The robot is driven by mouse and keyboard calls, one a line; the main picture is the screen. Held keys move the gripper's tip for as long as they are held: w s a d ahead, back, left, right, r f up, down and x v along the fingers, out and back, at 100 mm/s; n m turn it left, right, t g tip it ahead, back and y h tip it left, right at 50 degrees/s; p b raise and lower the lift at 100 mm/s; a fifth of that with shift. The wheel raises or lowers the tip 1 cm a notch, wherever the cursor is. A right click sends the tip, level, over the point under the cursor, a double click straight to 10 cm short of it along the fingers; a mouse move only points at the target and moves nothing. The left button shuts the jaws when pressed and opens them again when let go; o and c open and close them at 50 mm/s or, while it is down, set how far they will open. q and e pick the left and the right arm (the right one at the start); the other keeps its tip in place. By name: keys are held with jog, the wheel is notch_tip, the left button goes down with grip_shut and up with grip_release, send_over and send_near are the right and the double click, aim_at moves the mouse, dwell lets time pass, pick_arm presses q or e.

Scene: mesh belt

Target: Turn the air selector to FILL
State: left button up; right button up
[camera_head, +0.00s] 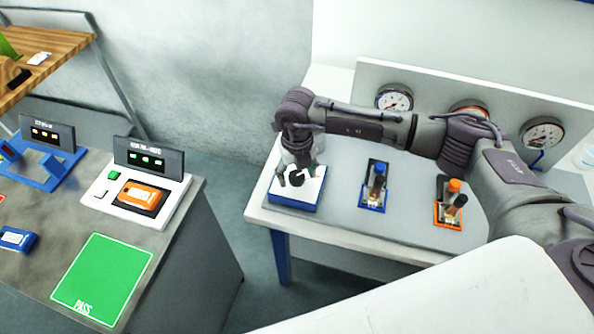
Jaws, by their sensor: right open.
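A blue box with a white top (311,194) stands at the left end of the bench. A dark round knob (297,178) shows on it, apparently the air selector. Any FILL marking is hidden or too small to read. My right gripper (297,177) comes down from above, its open fingers on either side of the knob. I cannot tell whether they touch it. My left gripper is not in view.
A blue-based fixture (373,185) and an orange-based fixture (449,202) stand to the right on the grey mat. Several gauges sit on a back panel (432,82). At left, another bench holds a green PASS mat (102,278) and an orange device (141,196).

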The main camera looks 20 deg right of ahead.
jog(key=c, duration=1.1)
jog(key=shift+f+n+b, duration=0.1)
jog(key=shift+n+b, duration=0.3)
jog(key=shift+b, duration=0.4)
jog(key=shift+c, duration=0.2)
jog(key=n+b, duration=1.3)
jog(key=b, duration=0.4)
jog(key=shift+w+n+b, duration=0.1)
jog(key=shift+n+b, duration=0.2)
jog(key=shift+n, duration=0.1)
jog(key=shift+d+r+n+b, duration=0.1)
jog(key=shift+r+n+b, duration=0.1)
jog(key=shift+n+b, duration=1.3)
jog(key=shift+n, duration=0.3)
jog(key=o, duration=1.1)
jog(key=shift+o, duration=0.2)
